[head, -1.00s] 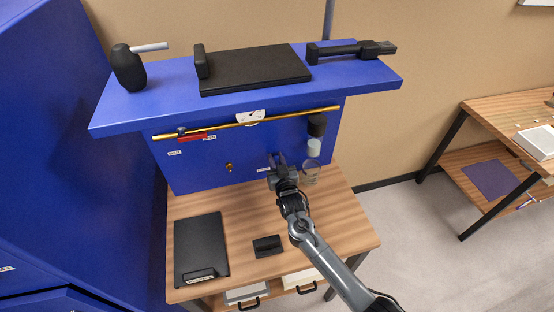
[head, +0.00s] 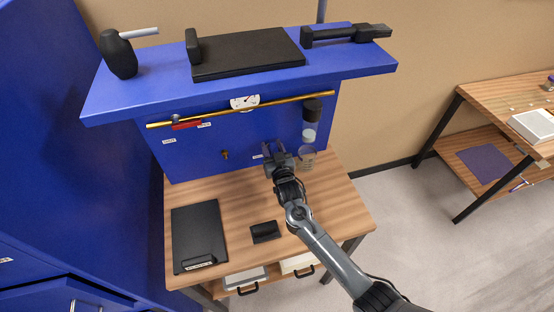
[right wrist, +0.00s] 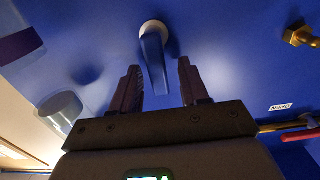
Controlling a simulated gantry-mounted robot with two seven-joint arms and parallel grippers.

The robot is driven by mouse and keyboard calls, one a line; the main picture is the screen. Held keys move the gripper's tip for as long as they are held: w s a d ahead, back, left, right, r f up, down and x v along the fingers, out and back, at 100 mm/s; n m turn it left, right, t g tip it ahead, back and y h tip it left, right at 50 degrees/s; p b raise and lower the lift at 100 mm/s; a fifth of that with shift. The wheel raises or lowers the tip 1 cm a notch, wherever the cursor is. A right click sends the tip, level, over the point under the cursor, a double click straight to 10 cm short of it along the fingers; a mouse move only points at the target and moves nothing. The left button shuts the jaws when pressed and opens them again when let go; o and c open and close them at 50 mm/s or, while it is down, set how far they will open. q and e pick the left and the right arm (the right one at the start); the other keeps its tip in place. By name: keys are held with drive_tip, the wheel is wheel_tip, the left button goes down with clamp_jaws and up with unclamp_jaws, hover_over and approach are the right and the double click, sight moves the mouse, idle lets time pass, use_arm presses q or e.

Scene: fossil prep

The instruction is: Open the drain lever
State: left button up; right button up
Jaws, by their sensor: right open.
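In the right wrist view a blue lever (right wrist: 153,58) hangs from a pale round hub on the blue panel; I take it for the drain lever, though its label is too small to read. My right gripper (right wrist: 159,72) is open, with one dark finger on each side of the lever's free end. I cannot tell whether either finger touches it. In the head view my right gripper (head: 274,149) is at the panel's lower right, above the wooden bench, and hides the lever. My left gripper is not in view.
A clear cylinder with a black cap (head: 311,118) and a glass cup (head: 307,155) are close right of the gripper. A brass fitting (head: 225,154) is left of it. A brass pipe (head: 275,107) with a red handle (head: 186,125) runs above. A blue shelf (head: 130,103) overhangs.

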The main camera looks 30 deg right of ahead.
drive_tip(key=v, duration=1)
drive_tip(key=shift+a, duration=0.1)
